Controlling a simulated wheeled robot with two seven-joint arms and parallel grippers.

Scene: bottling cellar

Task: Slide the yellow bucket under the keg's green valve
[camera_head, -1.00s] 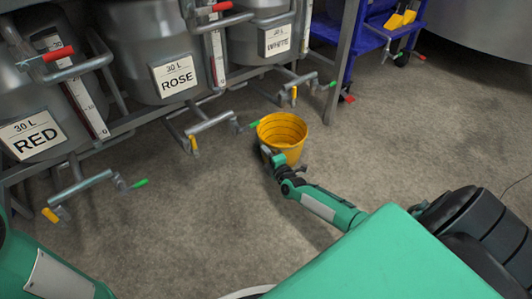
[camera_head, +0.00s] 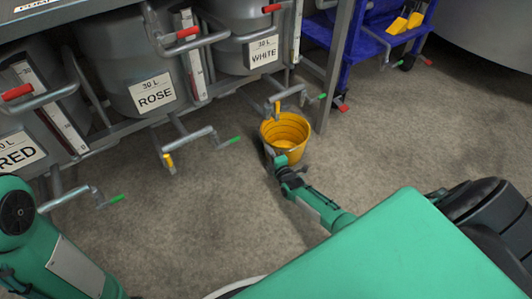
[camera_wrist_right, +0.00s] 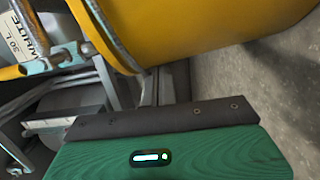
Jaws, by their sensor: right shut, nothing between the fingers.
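The yellow bucket (camera_head: 286,136) stands upright on the floor in front of the rack, close to the white keg (camera_head: 250,22). The white keg's tap has a yellow handle (camera_head: 277,108) just above the bucket's far rim and a green valve handle (camera_head: 322,97) to the right. My right gripper (camera_head: 279,160) is shut and empty at the bucket's near left side; contact is hard to tell. In the right wrist view the bucket wall (camera_wrist_right: 190,28) fills the top, beyond the gripper. My left arm shows at lower left, its gripper out of view.
The rose keg's green handle (camera_head: 233,140) and the red keg's green handle (camera_head: 117,198) stick out left of the bucket. A rack post (camera_head: 337,70) stands behind the bucket on the right. A blue cart (camera_head: 365,45) is farther back. The floor to the right is clear.

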